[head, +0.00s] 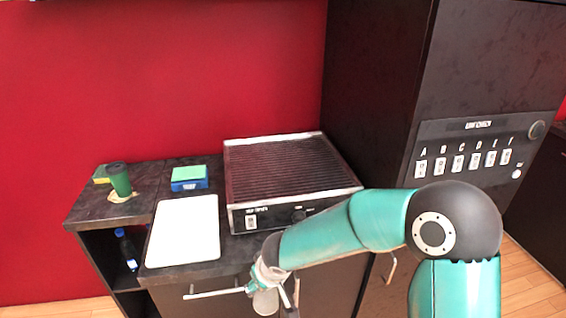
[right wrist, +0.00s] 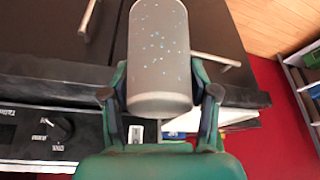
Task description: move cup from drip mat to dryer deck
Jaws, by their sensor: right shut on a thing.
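A grey speckled cup (right wrist: 160,55) is held between the two fingers of my right gripper (right wrist: 160,95) in the right wrist view. In the head view the cup (head: 265,302) hangs in my right gripper (head: 271,280), in front of the counter's front edge and below its top. A white mat (head: 183,232), which looks like the drip mat, lies bare on the counter to the left. The dryer (head: 290,165) has a dark ribbed deck with nothing on it; it stands behind and above my gripper. My left gripper is not in view.
A green cup (head: 119,180), a blue and green block (head: 189,178) and a green-yellow item (head: 101,174) stand at the back left. A tall dark cabinet (head: 375,90) rises right of the dryer. Door handles (head: 212,293) stick out below the counter.

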